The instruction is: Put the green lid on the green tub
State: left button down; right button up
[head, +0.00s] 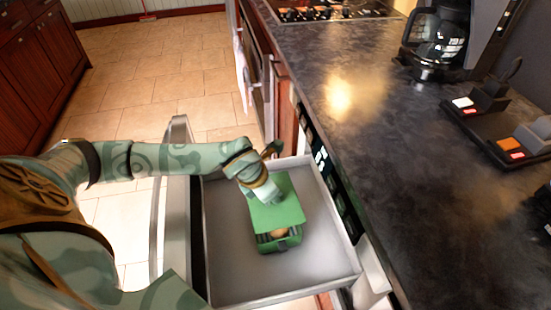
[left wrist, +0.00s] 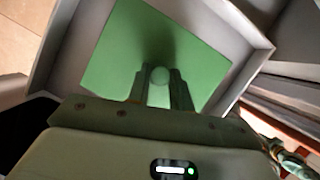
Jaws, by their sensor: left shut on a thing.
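The green lid (head: 287,213) is a flat square plate with a small round knob. My left gripper (head: 272,197) is shut on that knob, and the left wrist view shows the pale green knob (left wrist: 158,82) between the fingers, with the lid (left wrist: 115,50) spread below. The green tub (head: 285,245) stands in the open drawer. Its near end sticks out from under the lid, and a tan round thing (head: 279,233) shows inside. The lid covers the tub's far part from the head camera; whether it touches the rim I cannot tell. My right gripper is out of view.
The drawer (head: 230,275) is pulled out, with free floor around the tub and low walls on its sides. A dark countertop (head: 400,190) lies to the right. It bears a coffee maker (head: 435,40) and a black tray with small blocks (head: 495,135).

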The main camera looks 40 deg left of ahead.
aim_at(271, 206)
pick_arm(q)
jog(key=shift+s+f+b, duration=0.1)
jog(key=shift+f+b, duration=0.25)
jog(key=shift+f, duration=0.1)
notch_tip(271, 206, down, 4)
jog(key=b, duration=0.3)
jog(key=shift+r, duration=0.2)
jog(key=shift+f, duration=0.6)
jog(key=shift+r+p, duration=0.1)
jog(key=shift+p, duration=0.3)
jog(key=shift+f, duration=0.35)
dwell(0.8)
jog(key=shift+p, duration=0.3)
dwell(0.5)
